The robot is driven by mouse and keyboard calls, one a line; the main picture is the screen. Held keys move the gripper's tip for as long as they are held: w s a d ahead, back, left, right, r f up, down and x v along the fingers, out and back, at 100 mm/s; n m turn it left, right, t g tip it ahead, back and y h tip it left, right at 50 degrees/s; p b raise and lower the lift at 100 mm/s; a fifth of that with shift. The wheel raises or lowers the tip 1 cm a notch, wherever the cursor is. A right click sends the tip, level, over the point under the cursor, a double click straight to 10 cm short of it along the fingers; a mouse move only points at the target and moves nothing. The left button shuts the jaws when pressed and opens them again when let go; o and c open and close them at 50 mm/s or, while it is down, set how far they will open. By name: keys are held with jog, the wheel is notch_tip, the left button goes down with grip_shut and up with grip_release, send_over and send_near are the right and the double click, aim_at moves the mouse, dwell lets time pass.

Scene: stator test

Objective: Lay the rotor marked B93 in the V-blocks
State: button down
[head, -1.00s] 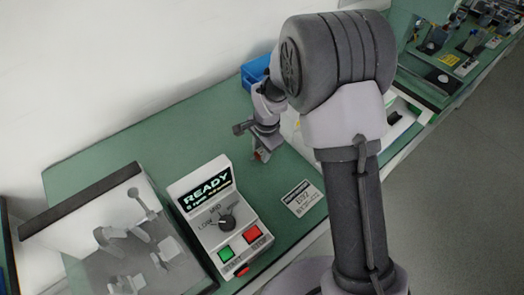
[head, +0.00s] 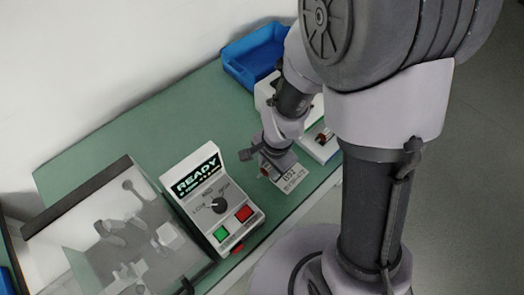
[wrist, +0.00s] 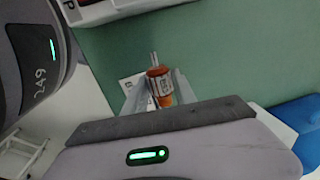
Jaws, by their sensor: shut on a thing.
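My gripper (wrist: 160,92) is shut on a rotor (wrist: 161,84) in the wrist view. The rotor has a copper-orange body, a pale label and a thin metal shaft pointing up in the picture. Its label is too small to read. A case with a clear cover (head: 118,230) at the left holds grey fixtures. I cannot make out V-blocks for certain.
A control box (head: 212,200) reading READY, with a knob and green and red buttons, stands between the case and my gripper. A blue bin (head: 240,72) is at the back. A white tray (head: 322,152) is right of my gripper. The bench's left back is clear.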

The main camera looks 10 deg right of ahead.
aim_at(267, 165)
jog(key=shift+s, duration=0.1)
notch_tip(267, 165, up, 5)
jog(key=p, duration=0.5)
jog(key=shift+r, duration=0.2)
jog(key=shift+f, duration=0.2)
